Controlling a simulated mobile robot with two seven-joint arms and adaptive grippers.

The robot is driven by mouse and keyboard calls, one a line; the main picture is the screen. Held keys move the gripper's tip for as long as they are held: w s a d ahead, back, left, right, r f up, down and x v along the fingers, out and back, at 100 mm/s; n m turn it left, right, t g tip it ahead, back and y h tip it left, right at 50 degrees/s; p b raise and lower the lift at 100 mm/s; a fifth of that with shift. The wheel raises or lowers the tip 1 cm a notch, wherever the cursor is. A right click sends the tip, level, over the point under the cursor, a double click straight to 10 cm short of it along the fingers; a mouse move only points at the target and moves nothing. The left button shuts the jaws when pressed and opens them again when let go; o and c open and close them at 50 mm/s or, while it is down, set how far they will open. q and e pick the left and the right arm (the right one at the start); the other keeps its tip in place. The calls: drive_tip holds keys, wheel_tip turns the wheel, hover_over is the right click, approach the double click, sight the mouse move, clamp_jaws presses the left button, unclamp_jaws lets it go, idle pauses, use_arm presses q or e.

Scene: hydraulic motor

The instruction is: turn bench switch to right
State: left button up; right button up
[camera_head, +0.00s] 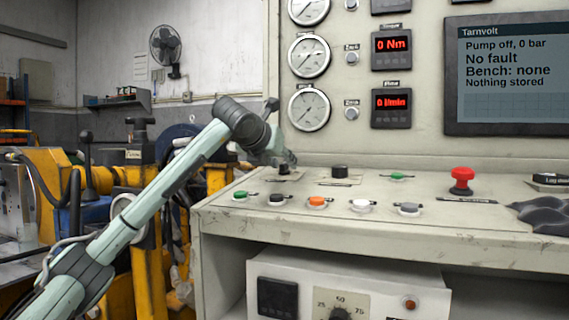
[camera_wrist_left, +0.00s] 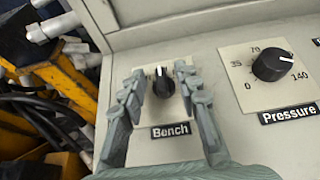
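The bench switch (camera_wrist_left: 163,87) is a small black knob on a pale plate, above a black label reading "Bench". Its white mark points up, slightly left, in the left wrist view. My left gripper (camera_wrist_left: 159,72) is open, with one grey-green finger on each side of the knob. Gaps show between the fingers and the knob. In the head view, my left gripper (camera_head: 287,159) is over the back left of the sloping console, and the bench switch (camera_head: 284,170) is partly hidden below it. My right gripper is not in view.
A black pressure knob (camera_wrist_left: 272,66) sits right of the bench switch. Coloured buttons (camera_head: 317,202) line the console front, with a red mushroom button (camera_head: 461,180) to the right. The screen (camera_head: 512,75) reads "Bench: none". Dark grey gloves or similar (camera_head: 540,214) lie at the right edge.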

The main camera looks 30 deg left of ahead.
use_arm(q)
drive_tip(key=shift+x, duration=0.8)
clamp_jaws()
